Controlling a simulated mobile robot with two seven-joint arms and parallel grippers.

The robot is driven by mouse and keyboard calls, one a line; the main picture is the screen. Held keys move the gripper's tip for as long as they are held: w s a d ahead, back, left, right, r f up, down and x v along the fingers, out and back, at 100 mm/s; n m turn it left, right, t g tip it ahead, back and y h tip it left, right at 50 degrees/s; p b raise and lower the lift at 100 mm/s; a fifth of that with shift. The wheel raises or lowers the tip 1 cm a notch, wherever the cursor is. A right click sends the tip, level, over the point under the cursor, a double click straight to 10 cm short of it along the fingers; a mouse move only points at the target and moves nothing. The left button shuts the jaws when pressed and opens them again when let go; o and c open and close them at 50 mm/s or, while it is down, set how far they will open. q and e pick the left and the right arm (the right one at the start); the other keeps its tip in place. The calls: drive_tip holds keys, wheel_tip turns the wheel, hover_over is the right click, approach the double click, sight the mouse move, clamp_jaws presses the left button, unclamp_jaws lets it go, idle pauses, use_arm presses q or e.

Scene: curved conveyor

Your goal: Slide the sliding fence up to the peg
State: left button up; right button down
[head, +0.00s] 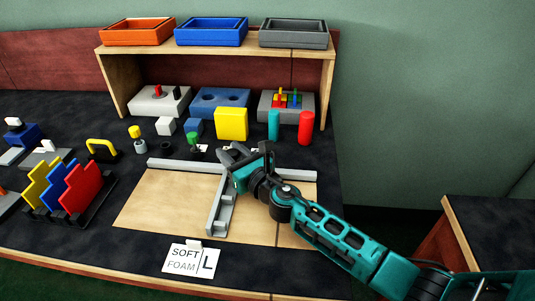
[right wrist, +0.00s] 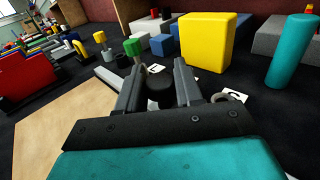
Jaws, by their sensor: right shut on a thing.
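The grey sliding fence (head: 218,208) lies across the wooden board (head: 150,208), running from the back rail toward the front. My right gripper (head: 236,153) is at the back end of the fence, by the grey rail (head: 172,165). In the right wrist view, the gripper (right wrist: 158,85) is shut on a dark round knob (right wrist: 158,92) between its fingers. Whether the knob belongs to the fence is hidden by the gripper. I cannot pick out the peg for certain. My left gripper is not in view.
A SOFT FOAM card (head: 191,259) lies at the board's front edge. Behind the rail stand a yellow block (head: 231,123), a teal cylinder (head: 274,125) and a red cylinder (head: 306,128). Coloured stepped plates (head: 62,190) stand left. The board's left part is clear.

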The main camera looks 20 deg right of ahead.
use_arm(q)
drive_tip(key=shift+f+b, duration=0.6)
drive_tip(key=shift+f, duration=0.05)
use_arm(e)
drive_tip(key=w+a, duration=0.1)
drive_tip(key=a, duration=0.1)
drive_tip(key=w+a, duration=0.1)
drive_tip(key=a, duration=0.2)
drive_tip(key=w+a+r, duration=0.1)
drive_tip(key=w+a, duration=0.1)
drive_tip(key=a, duration=0.1)
drive_tip(key=shift+a, duration=0.15)
drive_tip(key=c, duration=0.8)
unclamp_jaws()
drive_tip(key=shift+f, duration=0.2)
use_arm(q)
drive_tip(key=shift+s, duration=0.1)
